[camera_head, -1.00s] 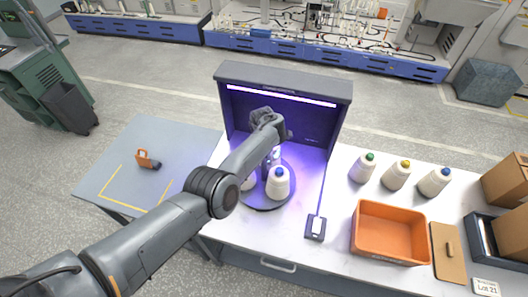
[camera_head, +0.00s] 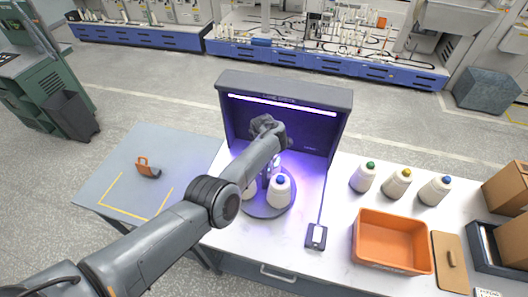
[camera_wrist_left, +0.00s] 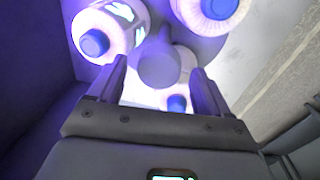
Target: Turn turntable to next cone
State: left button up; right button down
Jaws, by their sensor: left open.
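The dark round turntable (camera_head: 267,206) sits on the white bench inside the purple-lit booth. A white cone with a blue tip (camera_head: 279,193) stands upright on its front side, and another cone is partly hidden behind my left arm. In the left wrist view, white cones with blue tips, one at upper left (camera_wrist_left: 95,42), one at upper right (camera_wrist_left: 212,10) and one lower down (camera_wrist_left: 177,103), surround a grey central post (camera_wrist_left: 158,65). My left gripper (camera_wrist_left: 163,84) is open above the turntable, its fingers on either side of the post. Contact cannot be told. My right gripper is not seen.
Cones with green, yellow and blue tips (camera_head: 397,183) stand to the right. An orange bin (camera_head: 391,270) and a small black device (camera_head: 316,236) are on the bench. A side table (camera_head: 150,200) is left.

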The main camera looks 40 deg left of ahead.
pick_arm(q)
notch_tip(320, 180, up, 10)
jog(key=p, duration=0.2)
jog(key=shift+s+d, duration=0.15)
jog(key=shift+s, duration=0.25)
jog(key=s+f+m+t+p, duration=0.2)
jog(key=s+f+m+p, duration=0.1)
jog(key=s+f+m, duration=0.75)
jog(key=s+d+r+m, duration=0.3)
jog(key=s+d+m, duration=0.1)
jog(key=s, duration=0.5)
jog(key=s+d+r+m+p, duration=0.1)
jog(key=s+d+r+m, duration=0.3)
jog(key=s, duration=0.5)
jog(key=s+d+r+m, duration=0.3)
jog(key=s+d+m, duration=0.2)
jog(key=s, duration=0.4)
jog(key=shift+s+d+r+m+t+h+p, duration=0.2)
jog(key=shift+d+r+m+t+h+p, duration=0.15)
jog(key=shift+d, duration=0.1)
